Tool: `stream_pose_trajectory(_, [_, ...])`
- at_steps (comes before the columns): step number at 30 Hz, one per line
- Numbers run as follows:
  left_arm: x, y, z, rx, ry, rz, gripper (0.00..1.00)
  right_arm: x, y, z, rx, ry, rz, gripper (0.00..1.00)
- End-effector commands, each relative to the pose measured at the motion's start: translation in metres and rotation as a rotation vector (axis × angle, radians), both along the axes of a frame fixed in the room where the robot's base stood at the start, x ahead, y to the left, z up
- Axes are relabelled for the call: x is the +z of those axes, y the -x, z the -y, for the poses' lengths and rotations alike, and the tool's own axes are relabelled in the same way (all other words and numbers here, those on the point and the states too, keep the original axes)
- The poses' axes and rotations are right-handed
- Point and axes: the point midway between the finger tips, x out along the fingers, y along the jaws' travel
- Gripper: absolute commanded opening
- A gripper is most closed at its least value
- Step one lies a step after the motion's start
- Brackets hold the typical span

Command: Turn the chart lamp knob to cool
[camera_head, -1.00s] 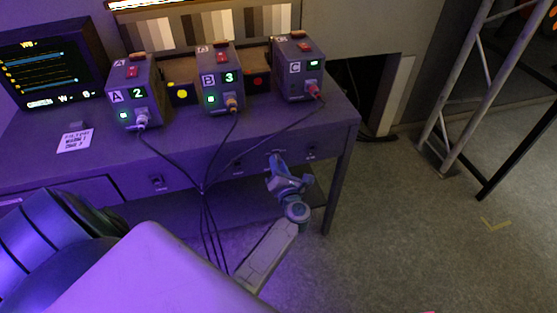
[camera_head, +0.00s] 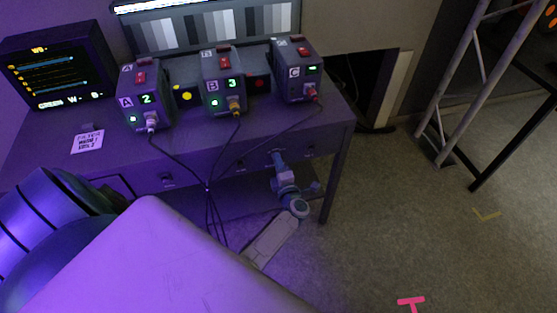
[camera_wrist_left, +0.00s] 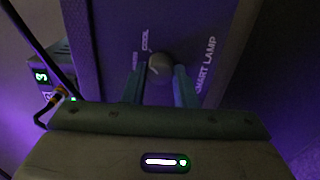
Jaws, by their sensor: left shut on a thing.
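The round chart lamp knob (camera_wrist_left: 160,68) sits between my left gripper's fingers (camera_wrist_left: 160,86) in the left wrist view. The gripper is shut on it. The word COOL is printed beside the knob, a second, partly hidden word lies near it, and the CHART LAMP lettering (camera_wrist_left: 206,66) is to the right. I cannot make out where the knob points. In the head view my left gripper (camera_head: 277,157) reaches the desk's front face, and the knob is hidden there. The chart (camera_head: 210,27) behind the desk is lit in neutral grey-white. My right gripper is not in view.
The desk (camera_head: 110,158) carries boxes A (camera_head: 146,97), B (camera_head: 223,85) and C (camera_head: 296,72), with cables hanging down its front.

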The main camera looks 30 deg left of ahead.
Motion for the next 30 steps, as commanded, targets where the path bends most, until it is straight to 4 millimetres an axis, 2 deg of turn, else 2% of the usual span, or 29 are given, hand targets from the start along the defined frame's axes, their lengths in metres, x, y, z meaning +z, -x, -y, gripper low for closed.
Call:
stream_pose_trajectory(1, [0.002,0.0,0.0,0.0,-0.019,-0.026,0.03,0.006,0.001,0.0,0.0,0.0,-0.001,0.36])
stream_pose_trajectory(9, [0.0,0.001,0.0,0.001,-0.102,-0.122,0.03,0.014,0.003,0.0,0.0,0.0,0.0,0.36])
stream_pose_trajectory(28, [-0.001,0.001,0.0,0.0,-0.136,-0.16,0.03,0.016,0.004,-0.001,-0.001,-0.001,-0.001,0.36])
stream_pose_trajectory(29, [-0.001,0.001,0.0,0.0,-0.136,-0.16,0.28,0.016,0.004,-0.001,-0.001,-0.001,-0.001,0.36])
stream_pose_trajectory(30, [-0.001,0.001,0.0,0.0,-0.136,-0.16,0.36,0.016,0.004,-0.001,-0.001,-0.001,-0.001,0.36])
